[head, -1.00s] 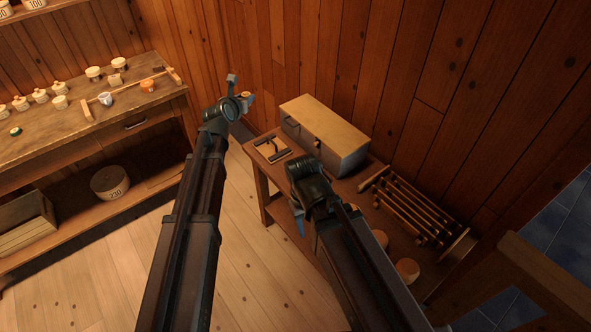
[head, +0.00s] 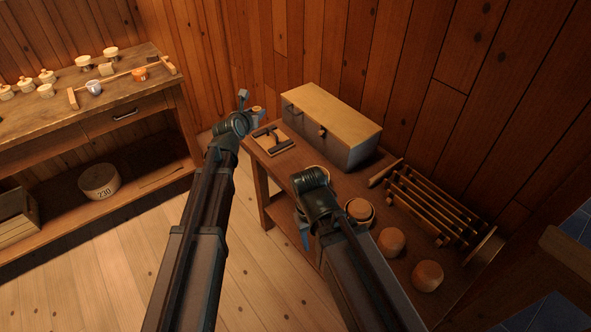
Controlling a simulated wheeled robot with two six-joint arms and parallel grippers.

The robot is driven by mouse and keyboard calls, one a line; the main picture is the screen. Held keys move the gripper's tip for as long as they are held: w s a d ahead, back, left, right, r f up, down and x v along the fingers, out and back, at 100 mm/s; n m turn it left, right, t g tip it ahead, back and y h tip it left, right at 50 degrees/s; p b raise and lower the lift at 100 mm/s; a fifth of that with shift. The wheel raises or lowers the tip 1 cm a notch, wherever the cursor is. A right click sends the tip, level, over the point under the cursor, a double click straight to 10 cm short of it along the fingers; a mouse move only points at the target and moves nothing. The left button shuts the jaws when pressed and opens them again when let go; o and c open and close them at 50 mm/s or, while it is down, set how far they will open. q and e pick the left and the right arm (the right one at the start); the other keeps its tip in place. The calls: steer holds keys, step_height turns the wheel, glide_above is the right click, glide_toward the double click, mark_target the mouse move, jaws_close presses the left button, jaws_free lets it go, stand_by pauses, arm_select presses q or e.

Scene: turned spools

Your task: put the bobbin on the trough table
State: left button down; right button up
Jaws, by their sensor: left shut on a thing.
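My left gripper (head: 252,111) is shut on a small pale tan piece, seemingly the bobbin (head: 257,112), of which only a bit shows beside the fingers. It is in the air by the far left corner of the wooden table (head: 278,207) on the right; I cannot tell its height. No trough shows clearly, so I cannot tell for certain that this is the trough table. My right gripper (head: 304,236) hangs at this table's front edge, mostly hidden behind its own wrist; its jaws cannot be made out.
The right table carries a grey box with a wooden lid (head: 332,115), a small board with a dark tool (head: 272,139), a rack of rods (head: 435,205) and several round wooden pieces (head: 391,241). A bench (head: 60,125) with jars, a mug (head: 93,87) and a beam stands left. Floor between is clear.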

arm_select(q)
steer(key=s+d+f+m+h+b, duration=0.1)
steer(key=s+d+f+b, duration=0.5)
steer(key=s+f+b, duration=0.25)
steer(key=s+d+f+m+h+b, duration=0.1)
steer(key=s+d+f+b, duration=0.4)
steer(key=s+f+b, duration=0.4)
steer(key=b, duration=0.1)
glide_above(293, 171)
steer(key=s, duration=0.2)
steer(key=f, duration=0.2)
steer(key=shift+w+f, duration=0.25)
steer(key=shift+f, duration=0.1)
steer(key=shift+w, duration=0.1)
steer(key=shift+w, duration=0.3)
steer(key=f+b, duration=0.3)
steer(key=shift+w+f+b, duration=0.25)
steer(key=shift+f+b, duration=0.05)
steer(key=shift+f, duration=0.2)
steer(key=c, duration=0.5)
jaws_free()
steer(key=shift+r, duration=0.2)
